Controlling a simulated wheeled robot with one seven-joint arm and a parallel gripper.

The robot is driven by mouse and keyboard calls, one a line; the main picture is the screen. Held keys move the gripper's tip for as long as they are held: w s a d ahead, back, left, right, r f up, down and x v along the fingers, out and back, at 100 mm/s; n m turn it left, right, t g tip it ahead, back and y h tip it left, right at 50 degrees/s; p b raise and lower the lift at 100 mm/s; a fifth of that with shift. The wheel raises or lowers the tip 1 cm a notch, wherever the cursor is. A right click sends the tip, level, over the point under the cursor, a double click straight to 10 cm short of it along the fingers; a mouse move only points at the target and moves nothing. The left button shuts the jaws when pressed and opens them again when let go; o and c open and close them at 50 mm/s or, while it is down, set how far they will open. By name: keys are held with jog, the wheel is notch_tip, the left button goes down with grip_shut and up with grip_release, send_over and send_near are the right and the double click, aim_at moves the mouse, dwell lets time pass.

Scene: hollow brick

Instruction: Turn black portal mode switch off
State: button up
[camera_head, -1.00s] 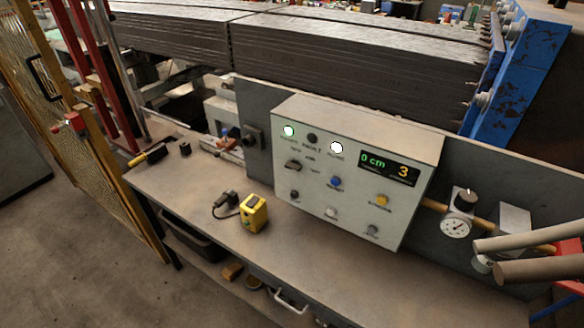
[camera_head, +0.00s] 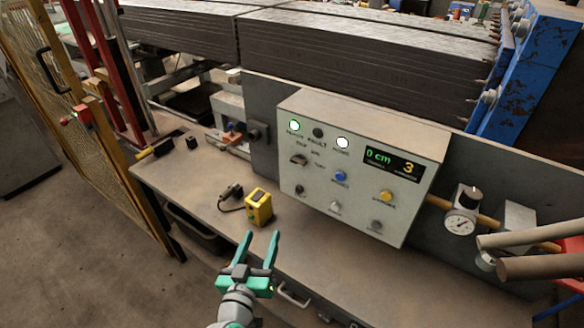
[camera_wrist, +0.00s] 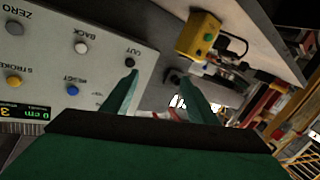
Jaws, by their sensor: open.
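A grey control panel (camera_head: 420,215) stands on the bench. A black rotary switch (camera_head: 299,159) with small labels around it sits on its left side; its label is too small to read, so I cannot confirm it is the portal mode switch. A smaller black knob (camera_head: 299,190) is below it and also shows in the wrist view (camera_wrist: 130,62). Another black knob (camera_head: 257,135) is on the plate left of the panel. My gripper (camera_head: 261,240) is open and empty, below and left of the panel, apart from it. The wrist view shows its green fingers (camera_wrist: 160,82).
Blue, yellow, white and grey buttons are on the panel. A round gauge (camera_head: 460,222) is at the right. The bench's left part is mostly clear.

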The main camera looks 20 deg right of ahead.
aim_at(296, 162)
jog(key=w+d+r+m+g+h, duration=0.2)
jog(key=r+m+h, duration=0.15)
jog(key=r, duration=0.35)
jog(key=w+d+r+m+g+h, duration=0.15)
jog(key=r+m, duration=0.25)
jog(key=r, duration=0.4)
jog(key=shift+h, duration=0.4)
jog(key=x, duration=1)
jog(key=shift+d+f, duration=0.1)
jog(key=shift+d, duration=0.25)
jog(key=c, duration=1.1)
jog(key=shift+o, duration=0.2)
